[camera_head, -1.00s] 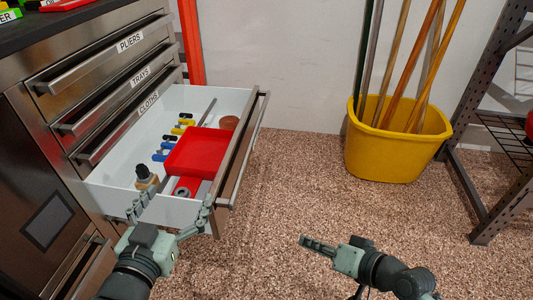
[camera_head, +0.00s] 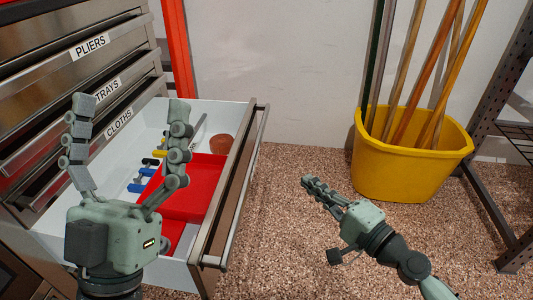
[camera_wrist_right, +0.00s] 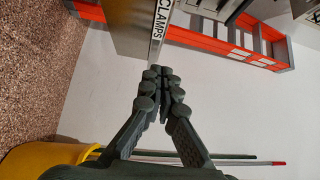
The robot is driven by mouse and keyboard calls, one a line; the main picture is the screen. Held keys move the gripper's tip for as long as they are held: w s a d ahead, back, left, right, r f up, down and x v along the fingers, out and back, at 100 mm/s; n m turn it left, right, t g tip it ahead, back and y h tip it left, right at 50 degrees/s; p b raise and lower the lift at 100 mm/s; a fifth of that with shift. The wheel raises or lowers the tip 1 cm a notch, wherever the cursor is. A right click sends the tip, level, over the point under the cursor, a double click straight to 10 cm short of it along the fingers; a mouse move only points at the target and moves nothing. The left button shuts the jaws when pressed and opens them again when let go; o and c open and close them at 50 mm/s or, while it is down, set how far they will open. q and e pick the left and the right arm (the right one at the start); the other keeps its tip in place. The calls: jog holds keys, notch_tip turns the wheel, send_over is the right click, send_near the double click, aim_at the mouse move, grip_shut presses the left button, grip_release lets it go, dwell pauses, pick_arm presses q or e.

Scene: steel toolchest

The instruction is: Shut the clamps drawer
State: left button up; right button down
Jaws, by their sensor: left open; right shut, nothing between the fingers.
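The clamps drawer (camera_head: 232,180) stands pulled out, with a white inside, a steel front and a long bar handle. Its CLAMPS label (camera_wrist_right: 161,28) shows in the right wrist view. In the drawer are a red tray (camera_head: 197,187), several blue and yellow clamps (camera_head: 143,181) and a brown round thing (camera_head: 219,143). My left gripper (camera_head: 129,112) is open, empty and in front of the drawer in the picture, hiding its near left part. My right gripper (camera_head: 306,181) is shut and empty, right of the drawer front and apart from it. It also shows in the right wrist view (camera_wrist_right: 160,73).
Drawers labelled PLIERS (camera_head: 90,46), TRAYS (camera_head: 107,90) and CLOTHS (camera_head: 119,122) sit above, slightly proud of the chest. A yellow bucket (camera_head: 410,160) with several poles stands at the right, near a dark metal rack (camera_head: 490,215). Speckled floor (camera_head: 290,230) is clear between.

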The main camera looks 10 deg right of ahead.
jog(key=p, duration=0.3)
send_near(257, 152)
jog(key=w+d, duration=0.1)
jog(key=w, duration=0.2)
jog(key=a, duration=0.1)
jog(key=w+a+p, duration=0.1)
jog(key=w+a, duration=0.1)
jog(key=a, duration=0.1)
pick_arm(q)
jog(key=w+d+f+g+y, duration=0.1)
jog(key=w+f+g+y, duration=0.1)
jog(key=w+f+g, duration=0.3)
notch_tip(257, 152, down, 7)
jog(key=g, duration=0.3)
jog(key=shift+w+r+g+y, duration=0.15)
jog(key=shift+r+g+y, duration=0.05)
jog(key=shift+g+y, duration=0.2)
